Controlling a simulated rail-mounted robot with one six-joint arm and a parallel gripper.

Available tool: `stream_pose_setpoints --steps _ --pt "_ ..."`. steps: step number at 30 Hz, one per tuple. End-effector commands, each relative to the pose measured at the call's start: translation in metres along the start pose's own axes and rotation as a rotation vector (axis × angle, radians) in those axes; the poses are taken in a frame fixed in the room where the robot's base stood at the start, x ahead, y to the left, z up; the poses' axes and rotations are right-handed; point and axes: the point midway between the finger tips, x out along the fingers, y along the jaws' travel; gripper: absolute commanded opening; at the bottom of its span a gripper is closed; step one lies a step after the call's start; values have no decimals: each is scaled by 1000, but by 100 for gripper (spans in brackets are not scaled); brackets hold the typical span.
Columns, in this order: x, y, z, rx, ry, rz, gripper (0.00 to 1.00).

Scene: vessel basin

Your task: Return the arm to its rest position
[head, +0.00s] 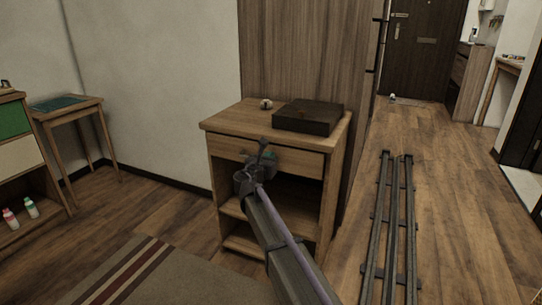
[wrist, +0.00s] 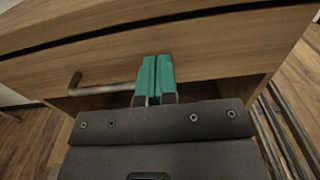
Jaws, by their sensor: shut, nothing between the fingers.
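My gripper (wrist: 156,64) shows in the wrist view with its two teal fingers pressed together and nothing between them. It is in front of the drawer front of a small wooden cabinet, just right of the bar handle (wrist: 92,86). I cannot tell whether the fingers touch the wood. In the head view my gripper (head: 263,149) is at the cabinet's drawer, and my arm reaches up to it from the lower right. The drawer (head: 297,161) looks closed or nearly closed; a dark gap runs above its front in the wrist view.
A dark box (head: 308,117) and a small round object (head: 266,104) stand on the cabinet top (head: 232,121). Floor rails (head: 388,225) run along the right. A striped rug (head: 135,275) lies at the lower left. A side table (head: 66,103) stands against the left wall.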

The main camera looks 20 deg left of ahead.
Motion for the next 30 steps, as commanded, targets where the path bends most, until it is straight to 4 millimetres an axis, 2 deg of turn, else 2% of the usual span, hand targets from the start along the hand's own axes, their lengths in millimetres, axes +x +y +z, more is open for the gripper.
stream_pose_setpoints --steps 1,3,9,13,20,23,24,26,29,30 --pt "-21 -2 0 0 0 3 0" --pt "-43 -2 0 1 1 3 0" --pt "-88 -2 -1 1 1 2 0" --pt "-98 -1 -1 1 1 1 0" --pt "-99 -1 -1 3 2 0 0" --pt "-99 -3 -1 83 3 -13 0" --pt "-99 -7 -4 170 19 -36 0" --pt "-105 -22 -18 381 81 -107 0" --pt "-136 -85 -59 862 240 -356 0" --pt "-145 -118 -76 1030 284 -487 0"
